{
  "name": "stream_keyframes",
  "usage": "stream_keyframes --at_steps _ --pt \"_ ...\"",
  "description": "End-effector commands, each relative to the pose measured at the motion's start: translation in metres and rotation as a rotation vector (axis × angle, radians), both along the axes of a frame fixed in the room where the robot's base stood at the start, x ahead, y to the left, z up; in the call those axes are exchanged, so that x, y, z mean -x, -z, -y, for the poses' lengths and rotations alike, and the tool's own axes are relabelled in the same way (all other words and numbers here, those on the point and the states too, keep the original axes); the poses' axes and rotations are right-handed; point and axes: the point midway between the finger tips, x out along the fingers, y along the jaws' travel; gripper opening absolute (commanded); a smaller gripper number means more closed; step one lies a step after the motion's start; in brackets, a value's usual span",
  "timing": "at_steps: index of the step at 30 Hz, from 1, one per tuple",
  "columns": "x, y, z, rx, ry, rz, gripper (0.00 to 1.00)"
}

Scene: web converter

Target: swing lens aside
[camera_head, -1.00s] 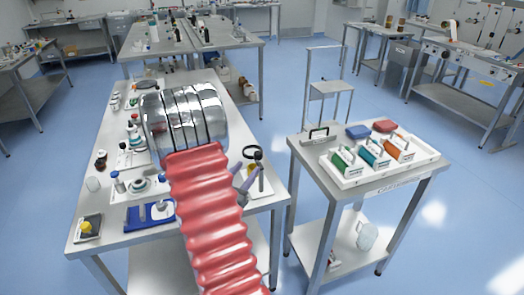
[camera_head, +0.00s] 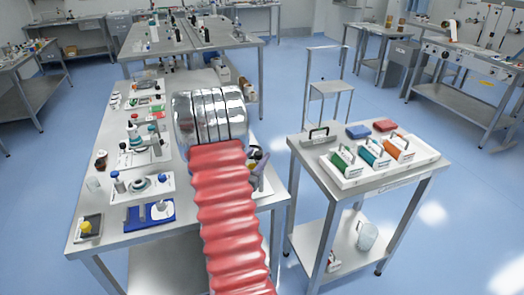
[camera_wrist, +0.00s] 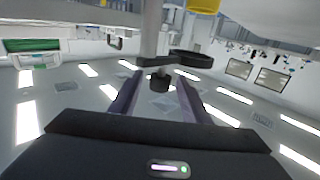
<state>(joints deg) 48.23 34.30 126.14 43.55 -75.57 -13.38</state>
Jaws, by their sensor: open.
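The lens is a black ring (camera_wrist: 190,58) on a short dark arm joined to a pale upright post (camera_wrist: 150,35) in the wrist view. A dark knob (camera_wrist: 160,83) hangs below that arm. My gripper (camera_wrist: 159,77) is open, with one purple-grey finger on each side of the knob. I cannot tell whether either finger touches it.
The steel workbench (camera_head: 98,222) holds several small instruments, including a blue tray (camera_head: 135,216) at the front.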

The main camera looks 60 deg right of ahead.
Motion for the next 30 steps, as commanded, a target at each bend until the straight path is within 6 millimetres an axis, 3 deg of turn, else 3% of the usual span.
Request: stream_keyframes --at_steps 6,12,22,30 --pt "0.001 0.0 0.033 0.0 0.001 0.001 0.43" --pt "0.0 0.0 0.049 0.0 0.001 0.0 0.43" --pt "0.0 0.0 0.051 0.0 0.0 0.0 0.42" --pt "0.0 0.0 0.051 0.0 0.0 0.001 0.23"
